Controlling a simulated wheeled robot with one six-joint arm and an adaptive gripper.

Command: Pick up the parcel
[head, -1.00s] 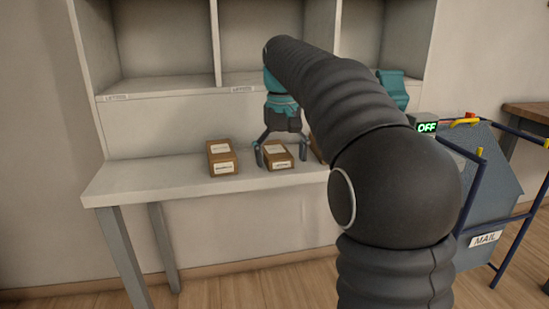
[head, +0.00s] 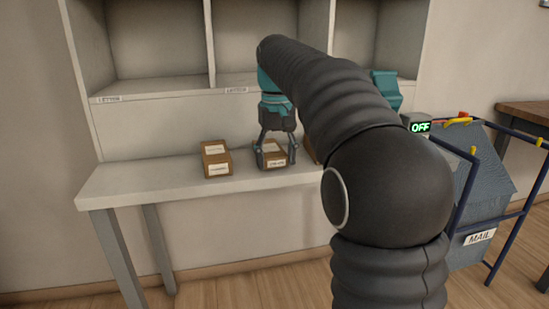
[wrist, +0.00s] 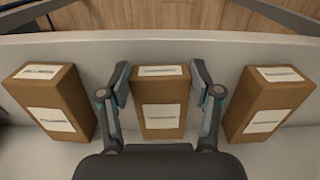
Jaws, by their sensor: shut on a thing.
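Several brown parcels with white labels stand in a row on the white shelf-table. The middle parcel (head: 271,160) is between the fingers of my gripper (head: 274,152), which is shut on it from both sides. In the wrist view the middle parcel (wrist: 160,110) sits between the two finger pads of my gripper (wrist: 160,85). The left parcel (head: 216,160) stands apart from the gripper; it also shows in the wrist view (wrist: 58,100). The right parcel (wrist: 265,103) shows in the wrist view, but in the head view my arm hides most of it. The middle parcel appears to rest on the table.
The white table (head: 130,190) has free room at its left end. Open pigeonholes (head: 150,45) rise behind it.

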